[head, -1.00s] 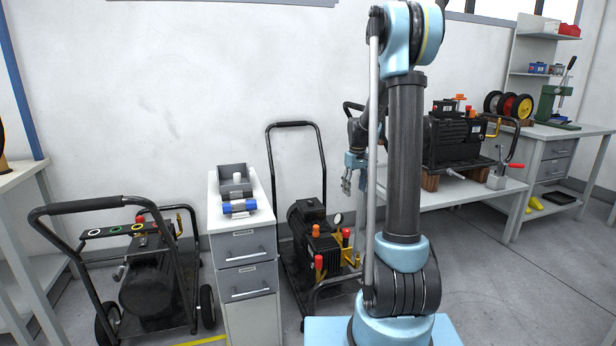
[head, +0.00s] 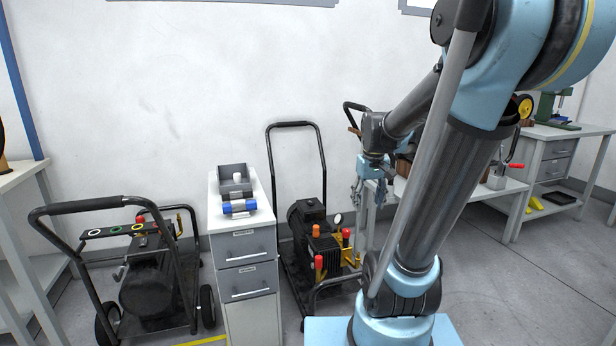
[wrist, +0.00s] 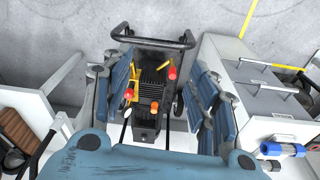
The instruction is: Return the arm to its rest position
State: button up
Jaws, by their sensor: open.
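My gripper (head: 369,190) hangs pointing down in the head view, in front of the wall and by the left end of the right-hand workbench. In the wrist view my gripper (wrist: 160,105) shows its two blue fingers spread wide with nothing between them. Beyond the fingers, below, is a pressure washer (wrist: 150,80) with red and orange knobs on a black cart. In the head view this washer (head: 318,245) stands on the floor left of my arm. My arm leans to the upper right and hides part of the workbench.
A grey drawer cabinet (head: 246,262) holds an open grey bin (head: 234,180) and a blue-and-white cylinder (head: 240,207). Another washer cart (head: 150,275) stands at the left. A workbench (head: 513,190) stands behind my arm at the right. Open floor (head: 520,290) lies at the right.

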jog(key=s+f+m, duration=0.1)
jog(key=s+f, duration=0.3)
jog(key=s, duration=0.4)
jog(key=s+f+m, duration=0.1)
jog(key=s+f, duration=0.3)
jog(key=s, duration=0.4)
jog(key=shift+s+t, duration=0.2)
jog(key=shift+t, duration=0.1)
